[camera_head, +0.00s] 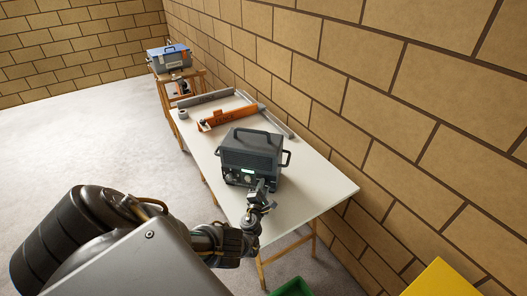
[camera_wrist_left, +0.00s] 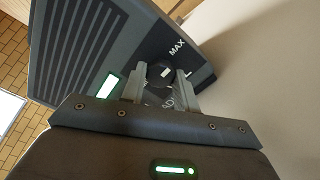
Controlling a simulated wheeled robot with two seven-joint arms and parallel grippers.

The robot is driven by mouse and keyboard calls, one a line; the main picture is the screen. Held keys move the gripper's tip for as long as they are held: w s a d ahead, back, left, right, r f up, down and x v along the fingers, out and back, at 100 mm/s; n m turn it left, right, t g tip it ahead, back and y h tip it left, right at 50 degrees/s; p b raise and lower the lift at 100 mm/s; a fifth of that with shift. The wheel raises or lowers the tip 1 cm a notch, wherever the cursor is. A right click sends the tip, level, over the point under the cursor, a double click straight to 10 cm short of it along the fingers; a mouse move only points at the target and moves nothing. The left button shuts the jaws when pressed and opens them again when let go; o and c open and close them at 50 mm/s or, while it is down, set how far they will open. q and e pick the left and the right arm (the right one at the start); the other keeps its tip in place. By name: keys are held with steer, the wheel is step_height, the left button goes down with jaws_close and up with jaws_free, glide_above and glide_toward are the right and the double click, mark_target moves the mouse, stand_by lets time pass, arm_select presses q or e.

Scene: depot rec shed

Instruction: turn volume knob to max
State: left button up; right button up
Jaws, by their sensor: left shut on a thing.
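A dark grey radio (camera_head: 252,152) with side handles stands upright on the white table, its front facing me. Its black volume knob (camera_wrist_left: 158,76) shows in the left wrist view, with a small pale mark on its face. The word MAX is printed above and right of the knob. My left gripper (camera_head: 261,187) is at the radio's front. In the left wrist view its two fingers (camera_wrist_left: 160,88) are on either side of the knob and shut on it. Part of the lettering below the knob is hidden by the fingers. My right gripper is not in view.
The white table (camera_head: 316,185) runs along a block wall. An orange tool (camera_head: 230,117), grey bars and a tape roll (camera_head: 183,114) lie behind the radio. A blue-grey toolbox (camera_head: 169,58) sits on a far wooden stand. A green bin (camera_head: 292,288) is below the table's near end.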

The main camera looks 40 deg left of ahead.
arm_select(q)
steer(key=o, duration=1)
steer(key=shift+c, duration=0.2)
steer(key=p+v, duration=0.4)
steer(key=v, duration=0.6)
steer(key=shift+r, duration=0.1)
steer(key=shift+s+d+p, duration=0.2)
steer(key=shift+s+p, duration=0.1)
steer(key=shift+s, duration=0.1)
